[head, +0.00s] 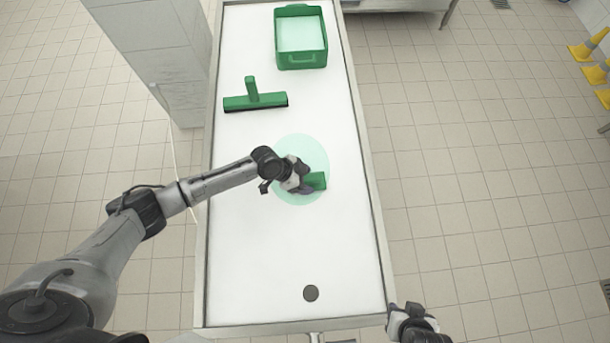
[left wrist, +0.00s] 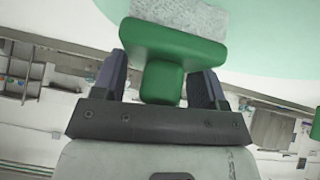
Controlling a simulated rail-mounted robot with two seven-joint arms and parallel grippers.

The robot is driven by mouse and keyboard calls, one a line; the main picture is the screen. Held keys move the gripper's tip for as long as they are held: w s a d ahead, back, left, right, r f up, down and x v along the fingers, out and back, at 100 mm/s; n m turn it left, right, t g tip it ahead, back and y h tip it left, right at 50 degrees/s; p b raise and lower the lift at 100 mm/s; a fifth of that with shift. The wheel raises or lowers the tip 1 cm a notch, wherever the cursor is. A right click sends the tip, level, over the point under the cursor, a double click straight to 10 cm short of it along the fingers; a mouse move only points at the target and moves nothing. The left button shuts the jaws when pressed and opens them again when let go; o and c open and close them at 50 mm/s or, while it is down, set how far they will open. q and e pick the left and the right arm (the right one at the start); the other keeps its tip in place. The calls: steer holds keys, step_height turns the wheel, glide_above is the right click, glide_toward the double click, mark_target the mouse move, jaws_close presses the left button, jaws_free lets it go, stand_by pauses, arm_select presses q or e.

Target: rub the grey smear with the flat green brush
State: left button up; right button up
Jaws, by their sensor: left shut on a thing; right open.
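My left gripper (head: 304,186) is shut on the flat green brush (head: 317,181), over a pale green round patch (head: 288,153) on the white table. In the left wrist view the brush (left wrist: 172,45) has its green handle between the two dark fingers (left wrist: 162,85). A speckled grey area (left wrist: 185,12) shows just beyond the brush's green edge; I cannot tell whether it is the brush's pad or the smear. A dark grey round spot (head: 311,293) lies near the table's front. My right gripper (head: 413,322) is open and empty, outside the table's front right corner.
A green squeegee (head: 256,102) lies on the left of the table. A green bin (head: 301,60) with pale green contents stands at the far end. A raised rim (head: 365,165) runs round the table (head: 250,255). A grey cabinet (head: 160,50) stands left; yellow cones (head: 588,45) stand far right.

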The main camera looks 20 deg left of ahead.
arm_select(q)
step_height(320, 180, up, 5)
steer(key=p, duration=0.2)
steer(key=shift+w+a+f+p, duration=0.1)
steer(key=shift+w+f+p, duration=0.1)
steer(key=shift+p, duration=0.15)
steer(key=shift+s+r+p, duration=0.15)
steer(key=shift+r+p, duration=0.5)
steer(key=shift+r, duration=0.1)
steer(key=shift+r+p, duration=0.85)
steer(key=shift+r, duration=0.15)
